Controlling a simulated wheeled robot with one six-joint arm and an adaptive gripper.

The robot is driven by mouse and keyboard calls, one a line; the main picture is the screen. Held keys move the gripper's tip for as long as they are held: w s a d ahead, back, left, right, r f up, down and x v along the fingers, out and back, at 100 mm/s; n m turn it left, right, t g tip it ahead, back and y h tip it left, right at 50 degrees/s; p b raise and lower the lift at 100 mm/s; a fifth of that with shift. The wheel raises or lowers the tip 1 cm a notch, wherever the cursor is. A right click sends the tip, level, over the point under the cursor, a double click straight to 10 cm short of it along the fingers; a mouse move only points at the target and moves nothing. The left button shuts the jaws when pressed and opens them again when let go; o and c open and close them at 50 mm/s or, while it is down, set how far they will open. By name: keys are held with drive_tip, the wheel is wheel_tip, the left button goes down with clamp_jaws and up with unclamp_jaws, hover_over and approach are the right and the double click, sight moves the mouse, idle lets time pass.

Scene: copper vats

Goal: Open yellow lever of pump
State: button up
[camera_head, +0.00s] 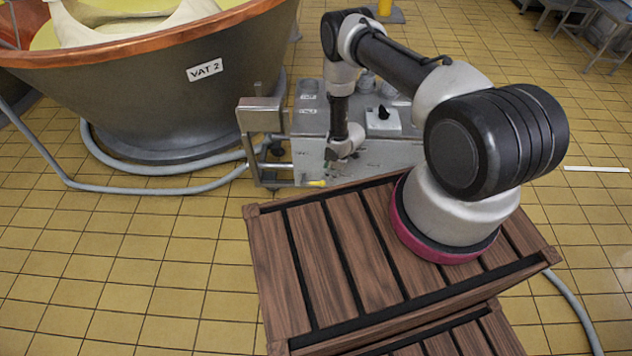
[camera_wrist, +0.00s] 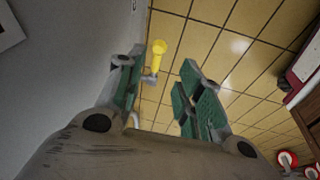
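The pump is a grey metal box (camera_head: 385,154) beside the vat, with a black knob on a white plate on top. Its yellow lever (camera_head: 316,184) shows as a small tip low at the pump's left front. In the wrist view the yellow lever (camera_wrist: 158,52) has a round end and stands just past the fingertips, nearer the left finger. My gripper (camera_wrist: 160,78) is open, with green-padded fingers apart and nothing between them. In the head view my gripper (camera_head: 334,158) points down close to the pump's front. I cannot tell whether a finger touches the lever's base.
The copper-rimmed VAT 2 (camera_head: 150,85) stands at the left, with a grey hose (camera_head: 150,190) on the tiled floor around it. A metal bracket (camera_head: 262,115) is at the pump's left. A brown slatted wooden platform (camera_head: 325,260) lies in front. Floor at the left front is clear.

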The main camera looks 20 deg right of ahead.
sight(316, 183)
drive_tip(key=shift+n+t+y, duration=0.5)
drive_tip(key=shift+n+y, duration=0.1)
drive_tip(key=shift+n, duration=0.1)
drive_tip(key=x, duration=0.3)
drive_tip(key=a+x, duration=0.1)
drive_tip(key=x, duration=0.5)
drive_tip(key=shift+a+f, duration=0.15)
drive_tip(key=shift+a, duration=0.25)
drive_tip(key=shift+w+a+f, duration=0.25)
drive_tip(key=shift+f, duration=0.35)
clamp_jaws()
